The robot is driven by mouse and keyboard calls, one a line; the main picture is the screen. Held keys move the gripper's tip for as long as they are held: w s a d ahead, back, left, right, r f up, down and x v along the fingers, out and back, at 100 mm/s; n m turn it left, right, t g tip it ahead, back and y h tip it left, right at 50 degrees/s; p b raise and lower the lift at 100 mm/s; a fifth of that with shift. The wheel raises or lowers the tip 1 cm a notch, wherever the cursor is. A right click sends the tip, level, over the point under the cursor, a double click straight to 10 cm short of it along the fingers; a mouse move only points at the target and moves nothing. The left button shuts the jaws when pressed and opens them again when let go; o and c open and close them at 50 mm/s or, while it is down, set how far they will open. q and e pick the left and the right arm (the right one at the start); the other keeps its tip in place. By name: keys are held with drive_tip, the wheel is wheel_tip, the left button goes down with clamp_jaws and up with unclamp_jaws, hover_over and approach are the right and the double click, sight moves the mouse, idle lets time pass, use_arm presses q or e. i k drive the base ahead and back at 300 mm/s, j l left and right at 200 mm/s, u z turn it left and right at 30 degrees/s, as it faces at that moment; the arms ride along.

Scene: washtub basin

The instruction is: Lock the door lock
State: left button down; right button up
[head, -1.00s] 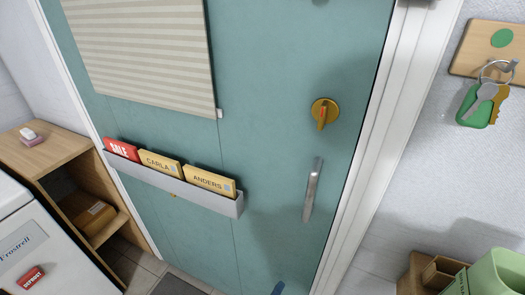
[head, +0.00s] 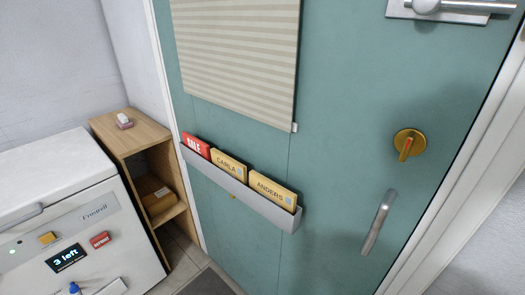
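The door lock (head: 409,144) is a round brass plate with a raised turn knob, on the right side of the teal door (head: 340,150). The knob stands close to upright, tilted slightly, with a red-orange mark along its face. A silver pull handle (head: 378,222) is below the lock, and a silver lever handle (head: 452,8) is above it at the top edge. The door looks closed against its white frame. Neither of my grippers is in the head view.
A letter rack (head: 240,190) with several envelopes and a striped blind (head: 240,60) are on the door. At left stand a wooden shelf (head: 130,138) and a white appliance (head: 60,190) with a display. The area before the lock is clear.

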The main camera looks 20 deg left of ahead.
sight(409, 142)
drive_tip(key=k+l+z, duration=0.2)
drive_tip(key=k+z, duration=0.2)
drive_tip(key=k+l+z, duration=0.4)
drive_tip(key=i+j, duration=0.05)
drive_tip(key=j, duration=0.05)
